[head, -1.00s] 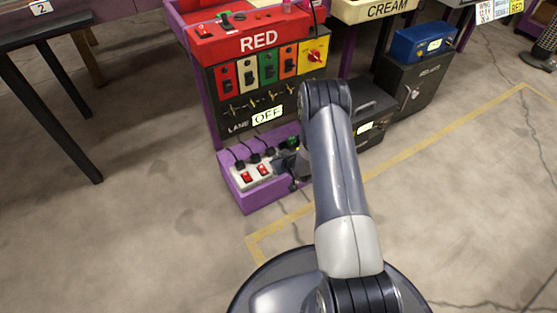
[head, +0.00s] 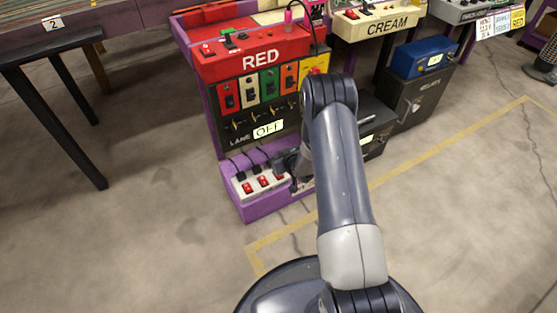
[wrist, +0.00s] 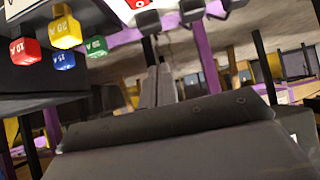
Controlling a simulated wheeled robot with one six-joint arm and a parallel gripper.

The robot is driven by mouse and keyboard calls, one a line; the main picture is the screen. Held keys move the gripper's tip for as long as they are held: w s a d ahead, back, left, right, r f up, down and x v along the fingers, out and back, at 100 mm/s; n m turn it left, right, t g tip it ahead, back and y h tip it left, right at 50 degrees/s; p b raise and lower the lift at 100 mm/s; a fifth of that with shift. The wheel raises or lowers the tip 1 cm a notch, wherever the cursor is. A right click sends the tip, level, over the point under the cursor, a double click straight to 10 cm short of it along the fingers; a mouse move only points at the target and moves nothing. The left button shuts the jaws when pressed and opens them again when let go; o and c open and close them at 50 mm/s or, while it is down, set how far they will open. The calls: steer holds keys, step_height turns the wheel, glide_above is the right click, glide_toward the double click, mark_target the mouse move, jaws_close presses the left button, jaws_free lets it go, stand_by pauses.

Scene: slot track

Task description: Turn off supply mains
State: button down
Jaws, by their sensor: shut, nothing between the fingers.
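No label reading supply mains is legible. A white power strip (head: 255,187) with red rocker switches (head: 248,187) and black plugs lies on the purple ledge at the foot of the RED console. My gripper (head: 283,165) is at the strip's right part, partly hidden by my arm; I cannot tell if it touches. In the wrist view my gripper's fingers (wrist: 160,86) are together and empty. Part of the strip with a red switch (wrist: 138,4) and dark plugs (wrist: 191,10) shows above them. The console's yellow panel (head: 316,62) is partly behind my arm.
The black console front (head: 228,97) carries coloured switch panels and a LANE OFF sign (head: 268,129). Red, yellow, blue and green ampere-marked blocks (wrist: 65,30) hang close by at left in the wrist view. A dark cabinet (head: 415,100) stands right.

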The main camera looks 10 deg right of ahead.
steer(key=s+d+r+p, duration=0.1)
steer(key=s+r, duration=0.2)
steer(key=r, duration=0.2)
steer(key=shift+s+r+p, duration=0.15)
steer(key=shift+p, duration=0.25)
steer(key=w+f+b, duration=0.1)
steer(key=f, duration=0.1)
steer(key=w+a+f+b, duration=0.1)
steer(key=w+f+b, duration=0.1)
steer(key=f, duration=0.1)
steer(key=w+f+b, duration=0.1)
steer(key=f, duration=0.2)
steer(key=shift+w+a+f, duration=0.1)
steer(key=shift+w+a, duration=0.05)
steer(key=shift+w, duration=0.15)
steer(key=s+d+r+p, duration=0.2)
steer(key=s+d+r, duration=0.1)
steer(key=s, duration=0.6)
steer(key=shift+r+t, duration=0.4)
steer(key=shift+w+f, duration=0.1)
steer(key=shift+w, duration=0.05)
